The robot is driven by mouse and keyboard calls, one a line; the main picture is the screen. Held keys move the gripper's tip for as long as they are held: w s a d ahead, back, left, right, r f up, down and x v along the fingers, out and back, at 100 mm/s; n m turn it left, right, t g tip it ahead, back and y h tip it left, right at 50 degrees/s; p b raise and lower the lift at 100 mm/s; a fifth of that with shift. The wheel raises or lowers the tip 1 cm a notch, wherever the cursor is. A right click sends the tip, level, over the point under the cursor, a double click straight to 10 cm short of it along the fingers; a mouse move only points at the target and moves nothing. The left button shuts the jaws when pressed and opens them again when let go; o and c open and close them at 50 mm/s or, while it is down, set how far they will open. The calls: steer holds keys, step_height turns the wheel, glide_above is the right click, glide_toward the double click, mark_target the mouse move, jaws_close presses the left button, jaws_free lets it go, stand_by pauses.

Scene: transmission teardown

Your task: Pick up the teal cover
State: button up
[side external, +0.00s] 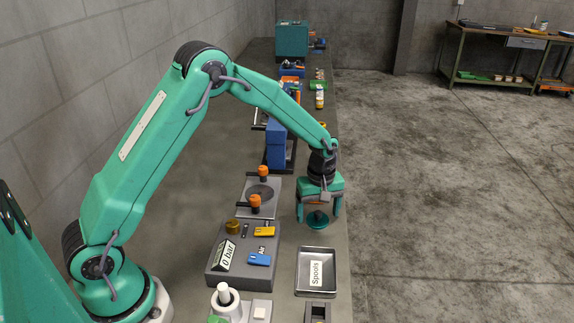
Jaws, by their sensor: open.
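The teal cover (317,220) is a small round disc with a raised knob in the middle. It shows in the side view just below my gripper (318,214), near the right edge of the long bench. My gripper points down with its two teal fingers apart, one on each side of the cover. I cannot tell whether the fingers touch it, or whether it rests on the bench.
A metal tray labelled "Spools" (316,282) lies in front of the cover. A grey panel with a "0 bar" sign (227,255) and a plate with orange-topped posts (263,190) lie to the left. A blue machine (276,145) stands behind.

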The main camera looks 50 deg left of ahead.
mark_target(319, 214)
steer(key=shift+f, duration=0.4)
steer(key=c, duration=1.1)
steer(key=shift+r, duration=0.2)
steer(key=shift+r, duration=0.6)
steer(key=r, duration=0.3)
steer(key=shift+s+d+r, duration=0.1)
steer(key=shift+s+d, duration=0.1)
steer(key=shift+d, duration=0.2)
steer(key=s+d+r, duration=0.6)
steer(key=d, duration=0.3)
steer(key=shift+r, duration=0.15)
